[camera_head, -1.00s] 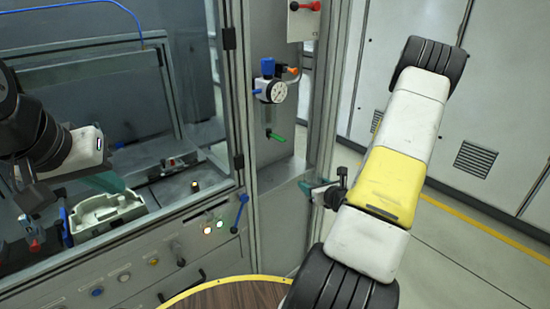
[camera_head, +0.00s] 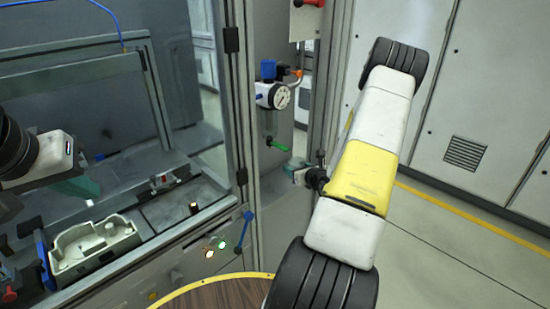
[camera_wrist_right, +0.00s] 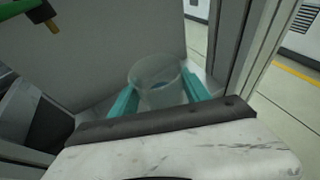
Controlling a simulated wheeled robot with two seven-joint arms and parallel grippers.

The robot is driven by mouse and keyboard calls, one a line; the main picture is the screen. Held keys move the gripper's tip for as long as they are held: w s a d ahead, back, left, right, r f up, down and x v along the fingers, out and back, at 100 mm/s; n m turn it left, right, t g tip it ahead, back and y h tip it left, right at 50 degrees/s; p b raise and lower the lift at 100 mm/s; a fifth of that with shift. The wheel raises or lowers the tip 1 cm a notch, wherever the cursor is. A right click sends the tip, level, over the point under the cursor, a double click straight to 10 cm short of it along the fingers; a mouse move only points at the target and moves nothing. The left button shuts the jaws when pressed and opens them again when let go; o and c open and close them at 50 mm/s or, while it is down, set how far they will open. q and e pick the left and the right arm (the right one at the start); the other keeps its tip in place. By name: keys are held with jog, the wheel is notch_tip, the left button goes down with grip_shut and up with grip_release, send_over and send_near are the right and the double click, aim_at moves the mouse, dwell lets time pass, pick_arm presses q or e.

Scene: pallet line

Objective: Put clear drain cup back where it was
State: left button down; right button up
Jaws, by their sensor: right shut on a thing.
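The clear drain cup (camera_wrist_right: 157,72) is between the two teal fingers of my right gripper (camera_wrist_right: 160,95) in the right wrist view, which is shut on it. The cup looks close to a grey surface; contact with that surface cannot be told. In the head view my right gripper (camera_head: 302,176) is small and partly hidden by its own wrist, beside the grey post below the air regulator (camera_head: 272,95). My left gripper (camera_head: 80,186) is at the left inside the machine opening, above a pale moulded fixture; its fingertip gap does not show clearly.
The regulator's green drain tap (camera_head: 280,143) is above my right gripper; a green part with a brass tip (camera_wrist_right: 45,18) shows in the right wrist view. Metal frame posts (camera_head: 237,110) stand close by. The pale fixture (camera_head: 95,250) is at lower left. Floor at right is clear.

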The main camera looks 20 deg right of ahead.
aim_at(295, 164)
jog(key=w+d, duration=0.1)
jog(key=w, duration=0.1)
jog(key=w+d, duration=0.1)
jog(key=w, duration=0.2)
jog(key=w+d, duration=0.1)
jog(key=w, duration=0.1)
jog(key=shift+w+f, duration=0.2)
jog(key=shift+f, duration=0.2)
jog(key=shift+w+d+f, duration=0.15)
jog(key=shift+f, duration=1.6)
jog(key=o, duration=1.5)
jog(key=shift+f, duration=0.15)
jog(key=shift+r, duration=0.2)
jog(key=v, duration=1.2)
